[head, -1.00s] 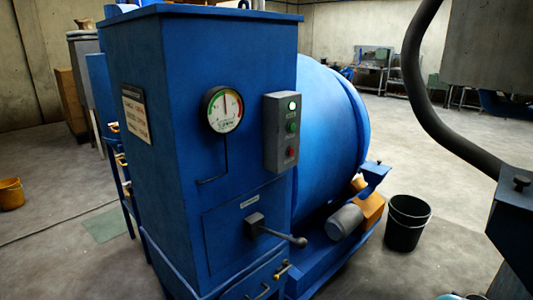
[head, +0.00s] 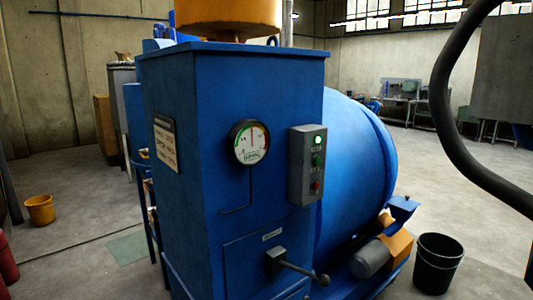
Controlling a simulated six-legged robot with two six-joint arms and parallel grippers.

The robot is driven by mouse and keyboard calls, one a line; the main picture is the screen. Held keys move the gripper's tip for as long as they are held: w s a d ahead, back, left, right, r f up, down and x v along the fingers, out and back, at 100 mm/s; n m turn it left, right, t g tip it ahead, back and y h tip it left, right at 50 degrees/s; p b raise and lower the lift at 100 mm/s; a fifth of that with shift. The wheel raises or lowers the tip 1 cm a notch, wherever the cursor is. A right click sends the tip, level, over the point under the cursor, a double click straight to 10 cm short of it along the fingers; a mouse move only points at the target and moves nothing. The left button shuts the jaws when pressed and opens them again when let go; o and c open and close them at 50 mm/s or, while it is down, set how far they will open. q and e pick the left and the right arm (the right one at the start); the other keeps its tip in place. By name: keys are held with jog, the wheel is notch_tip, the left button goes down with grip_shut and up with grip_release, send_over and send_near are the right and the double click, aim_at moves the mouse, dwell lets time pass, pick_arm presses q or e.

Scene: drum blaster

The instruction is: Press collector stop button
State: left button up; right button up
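A tall blue collector cabinet (head: 205,215) stands in the middle of the head view. A grey control box (head: 298,166) is fixed to its front face near the right edge. The box carries a lit white-green light or button (head: 318,139) at the top, a green button (head: 317,160) in the middle and a red button (head: 315,187) at the bottom. The labels are too small to read. A round dial gauge (head: 249,142) sits left of the box. Neither of my grippers shows in the view.
A lever handle (head: 300,268) sticks out low on the cabinet front. A large blue drum (head: 355,170) lies behind it to the right. A black bucket (head: 438,264) and a yellow bucket (head: 40,210) stand on the floor. A dark hose (head: 448,130) hangs at the right.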

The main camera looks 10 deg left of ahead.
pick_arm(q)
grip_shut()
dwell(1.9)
